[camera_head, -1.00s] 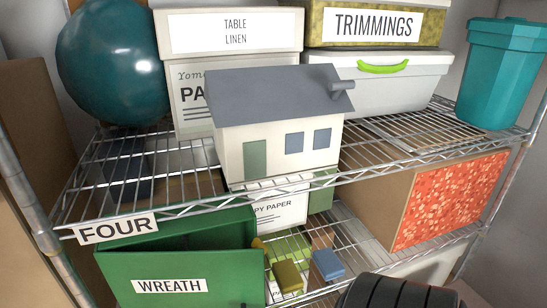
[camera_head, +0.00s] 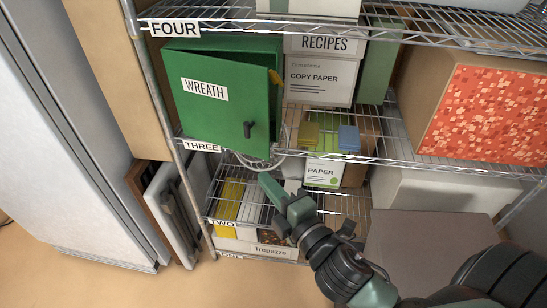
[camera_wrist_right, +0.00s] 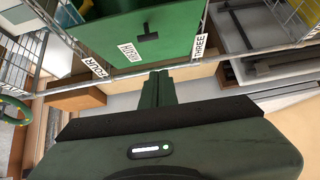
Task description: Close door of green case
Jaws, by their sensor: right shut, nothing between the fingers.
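The green case (camera_head: 277,62) stands on the wire shelf at upper left in the head view. Its door (camera_head: 205,112), labelled WREATH, has a dark handle (camera_head: 248,129) near its right edge. The door stands ajar, swung out from the case, with a gap along its top and right side. My right gripper (camera_head: 265,181) is shut and empty, below and in front of the door's lower right corner, apart from it. In the right wrist view the shut fingers (camera_wrist_right: 157,88) point toward the green door (camera_wrist_right: 175,45) and its handle (camera_wrist_right: 149,33). My left gripper is out of view.
Wire shelves (camera_head: 400,145) hold a COPY PAPER box (camera_head: 315,80) right of the case, small yellow (camera_head: 310,133) and blue (camera_head: 348,138) items, and an orange-patterned box (camera_head: 490,110). A shelf post (camera_head: 160,105) stands left of the door. Floor is clear at lower left.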

